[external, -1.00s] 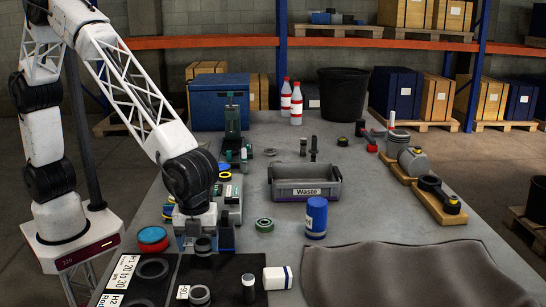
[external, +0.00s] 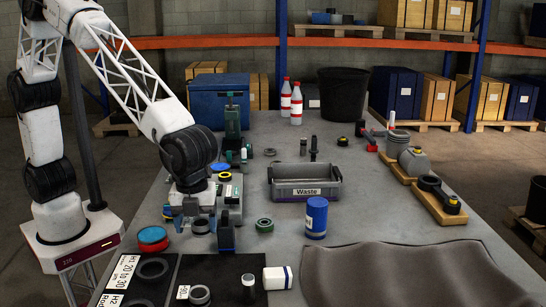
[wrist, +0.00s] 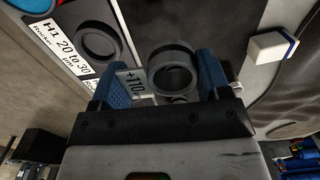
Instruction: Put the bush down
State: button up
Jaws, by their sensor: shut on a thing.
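The bush, a dark grey ring (external: 201,226), is held between the jaws of my gripper (external: 203,222), above the table behind the black mats. In the wrist view the ring (wrist: 172,70) sits between the two blue fingers of my gripper (wrist: 168,82), which is shut on it. A black mat (external: 232,268) lies in front of the gripper with another grey ring (external: 200,294) on it. A second black mat (external: 128,272) to its left carries a dark ring (external: 154,269) and white labels.
A dark cylinder (external: 248,288) and a white box (external: 277,278) stand at the right mat. A red-and-blue lid (external: 152,238) lies left. Grey cloth (external: 410,275) covers the front right.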

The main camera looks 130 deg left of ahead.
jog(key=shift+r, duration=0.15)
notch_tip(320, 180, up, 6)
jog(key=f, duration=0.1)
jog(key=w+a, duration=0.1)
jog(key=a, duration=2.1)
jog(key=s+a, duration=0.4)
jog(key=a, duration=0.9)
jog(key=s+a, duration=0.3)
jog(key=a, duration=1.1)
jog(key=shift+s+d+f, duration=0.1)
jog(key=shift+f, duration=1.1)
jog(key=shift+s+f, duration=0.1)
jog(key=shift+f, duration=1.1)
jog(key=shift+f, duration=2.45)
